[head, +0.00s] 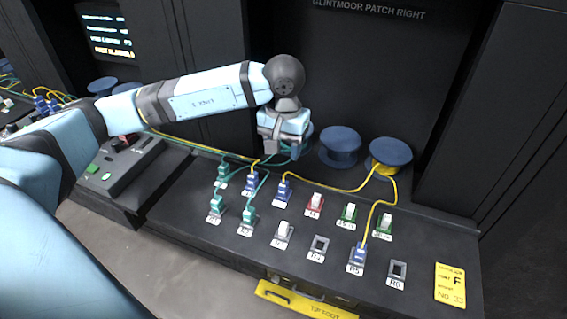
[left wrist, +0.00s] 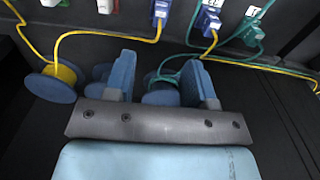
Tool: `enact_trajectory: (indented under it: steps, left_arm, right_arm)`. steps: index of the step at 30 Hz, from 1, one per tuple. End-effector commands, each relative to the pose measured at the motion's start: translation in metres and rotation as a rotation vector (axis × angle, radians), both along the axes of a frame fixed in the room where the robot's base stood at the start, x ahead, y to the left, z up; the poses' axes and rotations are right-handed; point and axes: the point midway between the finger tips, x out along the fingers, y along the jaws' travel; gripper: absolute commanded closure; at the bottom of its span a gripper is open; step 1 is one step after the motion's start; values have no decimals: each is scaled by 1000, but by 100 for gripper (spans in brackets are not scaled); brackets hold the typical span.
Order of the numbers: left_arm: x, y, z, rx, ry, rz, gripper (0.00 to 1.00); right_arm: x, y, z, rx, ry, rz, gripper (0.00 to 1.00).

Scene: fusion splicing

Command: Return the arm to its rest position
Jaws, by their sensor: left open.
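My left arm comes in from the left in the head view and bends down at its dark wrist joint. My left gripper (head: 290,148) hangs above the back of the patch panel (head: 200,240), in front of the blue spools. In the left wrist view its two blue fingers (left wrist: 163,78) stand wide apart with nothing held between them. A blue spool (left wrist: 160,95) shows behind the gap, beyond the fingers. Whether the fingers touch any cable or spool cannot be told. My right gripper is not in view.
Blue plugs (head: 357,258) and teal plugs (head: 248,217) with cables sit in the panel. Red, green and white plugs stand among them; sockets such as R6 (head: 397,271) are empty. Blue spools (head: 340,143) stand behind. A control box (head: 115,170) is at left, a yellow tag (head: 450,284) at right.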

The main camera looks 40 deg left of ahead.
Motion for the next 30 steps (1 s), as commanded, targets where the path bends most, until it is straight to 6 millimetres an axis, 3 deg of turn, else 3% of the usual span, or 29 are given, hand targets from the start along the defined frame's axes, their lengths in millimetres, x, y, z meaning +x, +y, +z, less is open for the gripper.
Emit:
enact_trajectory:
  steps: [17,20,30]
  left_arm:
    - [0,0,15,0,0,0,50]
    - [0,0,34,-1,-1,0,50]
    - [0,0,128,0,0,0,50]
  right_arm:
    - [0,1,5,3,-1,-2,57]
    - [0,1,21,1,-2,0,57]
    - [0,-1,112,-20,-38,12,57]
